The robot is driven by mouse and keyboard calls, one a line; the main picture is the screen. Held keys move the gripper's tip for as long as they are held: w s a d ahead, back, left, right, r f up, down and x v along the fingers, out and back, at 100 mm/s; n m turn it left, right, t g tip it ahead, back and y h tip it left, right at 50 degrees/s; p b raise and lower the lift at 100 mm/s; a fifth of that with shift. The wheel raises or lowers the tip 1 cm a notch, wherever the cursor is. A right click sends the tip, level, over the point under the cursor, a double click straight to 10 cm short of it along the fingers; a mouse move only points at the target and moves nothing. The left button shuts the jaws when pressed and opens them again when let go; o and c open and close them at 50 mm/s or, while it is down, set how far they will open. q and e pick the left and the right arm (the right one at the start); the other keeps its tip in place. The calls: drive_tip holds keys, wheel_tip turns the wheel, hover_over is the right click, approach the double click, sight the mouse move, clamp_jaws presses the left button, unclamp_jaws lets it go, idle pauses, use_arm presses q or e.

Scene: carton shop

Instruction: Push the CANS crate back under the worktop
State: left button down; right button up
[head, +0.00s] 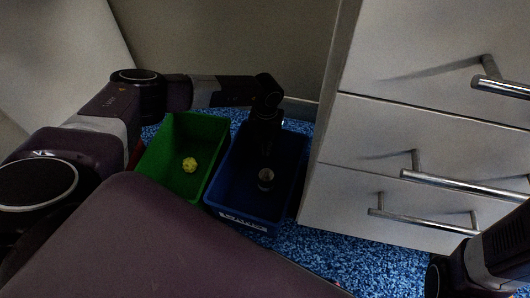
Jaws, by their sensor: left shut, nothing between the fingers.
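A blue crate (225,199) stands on the floor left of the drawer unit. It has a pale label (243,218) on its near wall, too small to read; the can inside suggests it is the CANS crate. A grey metal can (266,179) is in it. My left gripper (264,150) points down over the crate's far part, dark and shut with nothing between the fingers. I cannot tell whether it touches the crate wall. My right arm shows at the lower right, but its gripper is not in view.
A green crate (155,162) with a yellow crumpled item (190,165) stands just left of the blue crate. A white drawer unit (345,210) with metal bar handles rises close on the right. Blue speckled floor (350,262) is clear in front of it.

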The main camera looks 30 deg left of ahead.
use_arm(q)
drive_tip(key=shift+r, duration=0.15)
wheel_tip(320, 180, up, 12)
idle(0.6)
